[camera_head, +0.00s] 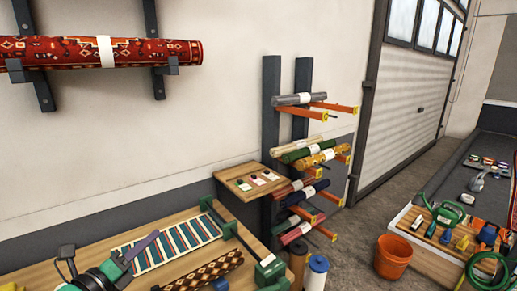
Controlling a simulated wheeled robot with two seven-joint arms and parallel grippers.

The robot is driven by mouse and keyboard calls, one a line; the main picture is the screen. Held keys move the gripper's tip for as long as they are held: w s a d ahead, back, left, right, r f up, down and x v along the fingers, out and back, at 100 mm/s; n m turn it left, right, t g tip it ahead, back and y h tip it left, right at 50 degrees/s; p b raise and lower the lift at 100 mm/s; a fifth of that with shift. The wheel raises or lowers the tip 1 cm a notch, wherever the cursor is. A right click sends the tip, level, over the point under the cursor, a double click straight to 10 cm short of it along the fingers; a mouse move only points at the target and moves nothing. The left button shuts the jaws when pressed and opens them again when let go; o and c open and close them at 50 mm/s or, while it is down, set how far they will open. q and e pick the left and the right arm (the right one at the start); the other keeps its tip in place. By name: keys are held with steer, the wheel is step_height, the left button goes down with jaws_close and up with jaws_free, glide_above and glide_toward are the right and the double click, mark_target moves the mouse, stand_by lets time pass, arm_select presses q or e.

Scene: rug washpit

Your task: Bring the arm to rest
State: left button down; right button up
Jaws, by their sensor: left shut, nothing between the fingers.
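My left gripper (145,243) shows at the lower left, with its dark wrist and green ring coming in from the bottom edge. Its fingers are together, with nothing seen between them. They point up and to the right, above the wooden workbench (185,214) and in front of a striped woven piece (172,245) lying there. I cannot tell the exact gap between the fingers and the bench. My right gripper is not in view.
A rolled red rug (70,51) rests on wall brackets. A rack (270,110) with orange arms holds several rolls beyond the bench. Green clamps (270,271) stand on the bench. An orange bucket (393,256) stands on the floor, left of a tool-covered board (410,219).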

arm_select(q)
steer(key=s+a+f+n+g+y, duration=0.3)
steer(key=s+f+n+y, duration=0.1)
steer(key=f+n, duration=0.5)
steer(key=s+a+f+n+g+y, duration=0.35)
steer(key=f+n, duration=0.35)
steer(key=n, duration=0.4)
steer(key=s+d+f+n+g+h, duration=0.3)
steer(key=s+d+f+n+g, duration=0.55)
steer(key=s, duration=0.45)
step_height(320, 180, down, 29)
steer(key=s+b, duration=0.3)
steer(key=b, duration=0.3)
steer(key=s+a+f+m+b, duration=0.1)
steer(key=s+f+b, duration=0.3)
steer(key=s+f, duration=1.2)
step_height(320, 180, down, 2)
steer(key=shift+a+f+y, duration=0.25)
steer(key=shift+a+y, duration=0.2)
steer(key=shift+a, duration=0.25)
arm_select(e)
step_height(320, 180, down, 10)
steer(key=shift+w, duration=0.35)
